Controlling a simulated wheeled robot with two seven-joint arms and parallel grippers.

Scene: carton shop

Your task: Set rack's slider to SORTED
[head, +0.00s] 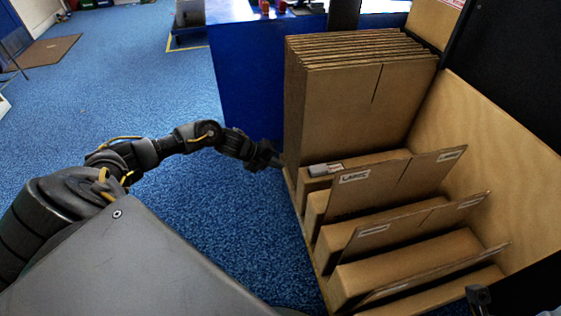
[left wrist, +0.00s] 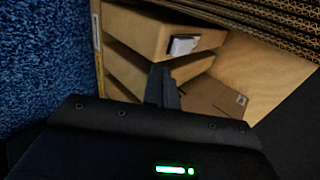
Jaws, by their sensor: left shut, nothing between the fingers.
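The rack (head: 497,146) is a wooden-sided bay at the right of the head view, holding cardboard. A small grey block (head: 319,170) with a pale label strip beside it sits on its left part, in front of the tall cartons; it looks like the slider. In the left wrist view a small white-and-dark piece (left wrist: 184,45) on a carton edge appears to be the same part. Its setting cannot be read. My left gripper (head: 279,163) is shut and empty, at the rack's left edge, left of the grey block and apart from it. Its dark fingers (left wrist: 161,88) show in the wrist view.
Tall flat cartons (head: 345,108) stand at the rack's back. Tilted cardboard dividers with white labels (head: 354,176) stand in front. A blue cabinet (head: 243,80) is behind. Blue floor (head: 190,195) is open to the left. A small dark part at the bottom right may be mine.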

